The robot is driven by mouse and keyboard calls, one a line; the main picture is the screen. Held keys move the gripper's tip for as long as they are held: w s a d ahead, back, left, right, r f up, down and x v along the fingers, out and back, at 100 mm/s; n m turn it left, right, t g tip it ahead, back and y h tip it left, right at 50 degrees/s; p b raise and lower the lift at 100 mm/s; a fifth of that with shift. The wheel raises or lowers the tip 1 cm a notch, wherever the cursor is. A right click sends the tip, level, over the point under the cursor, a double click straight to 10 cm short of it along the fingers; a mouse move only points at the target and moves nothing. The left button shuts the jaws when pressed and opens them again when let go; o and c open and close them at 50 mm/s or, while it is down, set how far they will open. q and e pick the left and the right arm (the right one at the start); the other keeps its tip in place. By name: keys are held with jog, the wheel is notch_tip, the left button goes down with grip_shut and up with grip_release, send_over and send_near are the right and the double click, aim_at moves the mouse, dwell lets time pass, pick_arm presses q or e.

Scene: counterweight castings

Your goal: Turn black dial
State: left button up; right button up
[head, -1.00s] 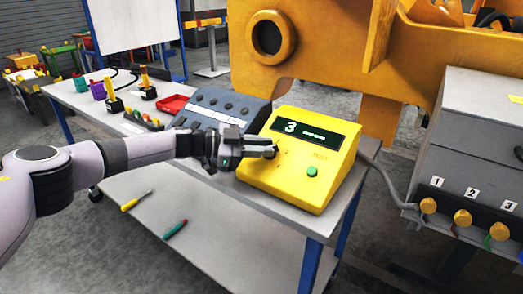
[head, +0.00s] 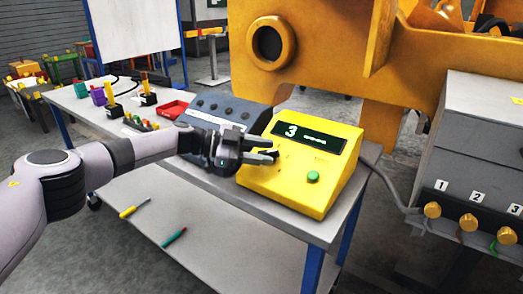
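The yellow box (head: 300,190) stands on the table's right end, with a dark display (head: 310,138) reading "3" and a green button (head: 312,177). My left gripper (head: 274,153) is at the left part of its sloping face, with its two fingers slightly apart. I cannot make out a black dial on the yellow box; the fingers cover the spot left of the button. I cannot tell whether the fingers touch anything there. My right gripper is not in view.
A grey box with several dark knobs (head: 215,107) stands left of the yellow box. A red tray (head: 172,109) and joysticks lie farther left. Screwdrivers lie on the lower shelf (head: 205,225). A grey cabinet (head: 480,130) with numbered orange knobs is at right.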

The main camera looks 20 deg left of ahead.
pick_arm(q)
jog(key=shift+a+r, duration=0.1)
jog(key=shift+a, duration=0.05)
jog(key=v, duration=0.6)
jog(key=shift+s+a, duration=0.2)
jog(key=shift+a, duration=0.15)
jog(key=shift+a, duration=0.1)
dwell(0.3)
